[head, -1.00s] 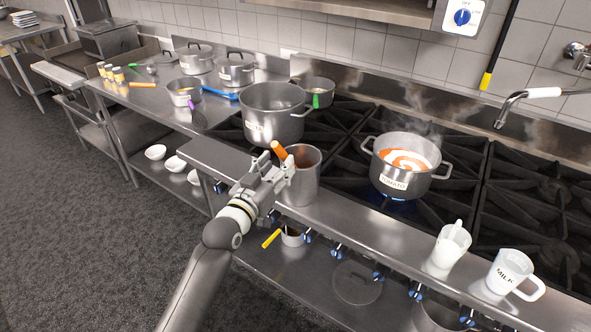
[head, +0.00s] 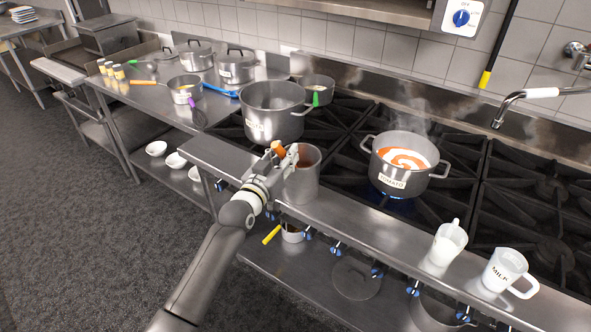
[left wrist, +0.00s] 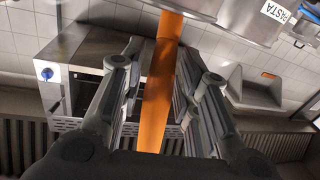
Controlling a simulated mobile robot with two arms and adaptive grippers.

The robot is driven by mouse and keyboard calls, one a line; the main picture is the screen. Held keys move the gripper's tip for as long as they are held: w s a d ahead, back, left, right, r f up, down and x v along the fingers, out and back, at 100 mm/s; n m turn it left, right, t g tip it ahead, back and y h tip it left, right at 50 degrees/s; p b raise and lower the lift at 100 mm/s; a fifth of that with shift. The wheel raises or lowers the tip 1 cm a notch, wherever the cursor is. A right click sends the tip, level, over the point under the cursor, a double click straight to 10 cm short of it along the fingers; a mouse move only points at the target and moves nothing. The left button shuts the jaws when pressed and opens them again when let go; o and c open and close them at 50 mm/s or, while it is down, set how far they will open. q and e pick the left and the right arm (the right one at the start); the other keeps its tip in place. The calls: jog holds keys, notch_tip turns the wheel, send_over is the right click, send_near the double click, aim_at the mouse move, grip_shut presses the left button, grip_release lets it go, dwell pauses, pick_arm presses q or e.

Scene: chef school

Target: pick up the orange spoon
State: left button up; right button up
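The orange spoon (head: 278,148) leans in a tall steel container (head: 302,181) on the front ledge of the stove. Its orange handle sticks up at the container's left rim; its lower part is hidden inside. My left gripper (head: 285,159) is at the handle, beside the container's rim. In the left wrist view the orange handle (left wrist: 156,100) runs between the two fingers, which stand apart on either side of it. The fingers do not look clamped on it. My right gripper is not in view.
A large steel pot (head: 272,112) stands behind the container. A steaming pot labelled tomato (head: 400,165) sits on a lit burner.

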pick_arm(q)
jog(key=c, duration=0.5)
grip_shut()
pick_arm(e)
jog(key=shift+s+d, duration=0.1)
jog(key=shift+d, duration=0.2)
